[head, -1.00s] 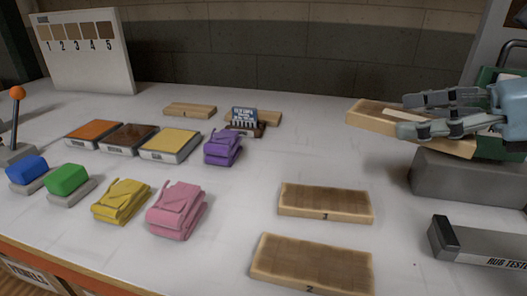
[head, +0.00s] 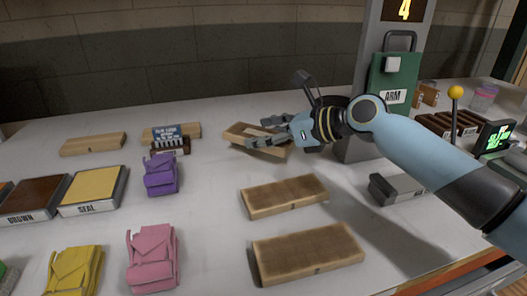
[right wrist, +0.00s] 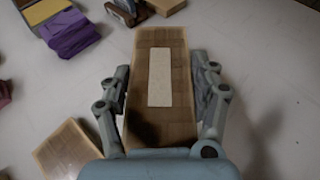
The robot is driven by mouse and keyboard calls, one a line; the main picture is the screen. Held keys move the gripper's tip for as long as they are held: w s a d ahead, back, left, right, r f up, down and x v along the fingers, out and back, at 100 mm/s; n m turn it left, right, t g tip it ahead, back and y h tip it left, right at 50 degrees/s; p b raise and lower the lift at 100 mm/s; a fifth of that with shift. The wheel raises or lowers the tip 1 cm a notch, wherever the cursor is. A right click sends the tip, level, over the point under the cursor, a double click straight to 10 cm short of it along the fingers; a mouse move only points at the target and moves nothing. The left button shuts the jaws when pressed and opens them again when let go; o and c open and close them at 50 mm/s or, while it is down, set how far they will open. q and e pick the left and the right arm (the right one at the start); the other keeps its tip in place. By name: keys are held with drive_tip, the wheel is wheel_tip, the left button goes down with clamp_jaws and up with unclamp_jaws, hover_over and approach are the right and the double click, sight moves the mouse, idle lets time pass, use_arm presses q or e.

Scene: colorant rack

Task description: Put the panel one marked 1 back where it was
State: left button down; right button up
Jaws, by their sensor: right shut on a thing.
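My right gripper (head: 283,133) is shut on a wooden panel (head: 243,136) near the back middle of the table. In the right wrist view, the fingers (right wrist: 160,95) grip both long sides of this held panel (right wrist: 143,65), which has a pale strip on its face. I cannot read a number on it, nor tell whether it touches the table. Two similar panels lie in front of it: a nearer one (head: 306,252) and a farther one (head: 285,195). Their marks are too small to read now. My left gripper is not in view.
Two plain boards (head: 93,144) (head: 185,129) lie at the back left; a small dark rack with a blue card (head: 168,136) stands by one. Folded purple (head: 161,175) and pink (head: 153,258) cloths lie left. A grey stand with a green ARM plate (head: 392,80) is right.

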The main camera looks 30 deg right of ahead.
sight(265, 161)
wheel_tip(265, 161, down, 4)
drive_tip(key=shift+r+b, duration=0.25)
drive_tip(key=shift+b, duration=0.25)
drive_tip(key=shift+r, duration=0.1)
